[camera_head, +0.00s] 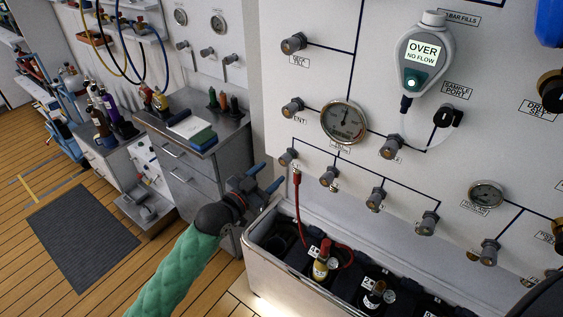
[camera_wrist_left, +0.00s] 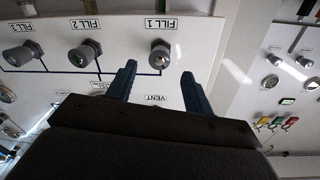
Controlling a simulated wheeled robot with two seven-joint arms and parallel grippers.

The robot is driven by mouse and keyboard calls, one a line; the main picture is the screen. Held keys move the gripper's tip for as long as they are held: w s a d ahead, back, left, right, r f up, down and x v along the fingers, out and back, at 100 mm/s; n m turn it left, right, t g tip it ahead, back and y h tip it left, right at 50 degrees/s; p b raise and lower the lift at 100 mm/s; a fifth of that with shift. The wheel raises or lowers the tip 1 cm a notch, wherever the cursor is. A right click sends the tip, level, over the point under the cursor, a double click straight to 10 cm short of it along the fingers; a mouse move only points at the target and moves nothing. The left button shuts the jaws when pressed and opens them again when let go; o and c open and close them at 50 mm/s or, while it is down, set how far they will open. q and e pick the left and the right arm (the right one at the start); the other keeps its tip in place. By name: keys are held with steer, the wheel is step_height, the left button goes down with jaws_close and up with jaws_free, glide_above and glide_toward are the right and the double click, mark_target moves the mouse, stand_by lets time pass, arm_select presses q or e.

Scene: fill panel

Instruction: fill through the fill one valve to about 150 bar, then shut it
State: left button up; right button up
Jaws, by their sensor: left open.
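The fill one valve (camera_head: 288,157) is a small grey knob at the lower left of the white panel. In the left wrist view the fill one valve (camera_wrist_left: 160,53) shows upside down under its FILL 1 label, beyond the fingertips and roughly between them. My left gripper (camera_head: 268,175) is open and empty, just left of the valve and apart from it. Its two blue fingers (camera_wrist_left: 158,80) also show in the wrist view. A round pressure gauge (camera_head: 344,122) sits above the fill valves; its reading is too small to tell. My right gripper is not seen.
A red hose (camera_head: 298,205) hangs from the panel to a yellow-topped cylinder (camera_head: 320,270) in a grey box (camera_head: 262,252). Other fill valves (camera_head: 328,176) sit to the right. A steel cabinet (camera_head: 190,165) stands behind at left.

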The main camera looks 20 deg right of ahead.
mark_target(283, 163)
arm_select(q)
steer(key=p+x, duration=0.1)
steer(key=x, duration=0.3)
steer(key=shift+w+d+r+p, duration=0.1)
steer(key=shift+d+r+p, duration=0.1)
steer(key=shift+p, duration=0.2)
steer(key=shift+w+d+f, duration=0.2)
steer(key=shift+w+d, duration=0.3)
steer(key=shift+d, duration=0.2)
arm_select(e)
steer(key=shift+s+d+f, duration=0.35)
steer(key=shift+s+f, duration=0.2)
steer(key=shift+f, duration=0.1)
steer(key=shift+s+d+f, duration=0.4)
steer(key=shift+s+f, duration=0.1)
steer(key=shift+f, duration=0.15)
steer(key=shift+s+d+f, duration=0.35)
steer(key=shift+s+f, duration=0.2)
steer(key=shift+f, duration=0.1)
arm_select(q)
steer(key=shift+c, duration=0.2)
steer(key=c, duration=0.9)
steer(key=shift+n, duration=0.3)
steer(key=shift+c, duration=0.2)
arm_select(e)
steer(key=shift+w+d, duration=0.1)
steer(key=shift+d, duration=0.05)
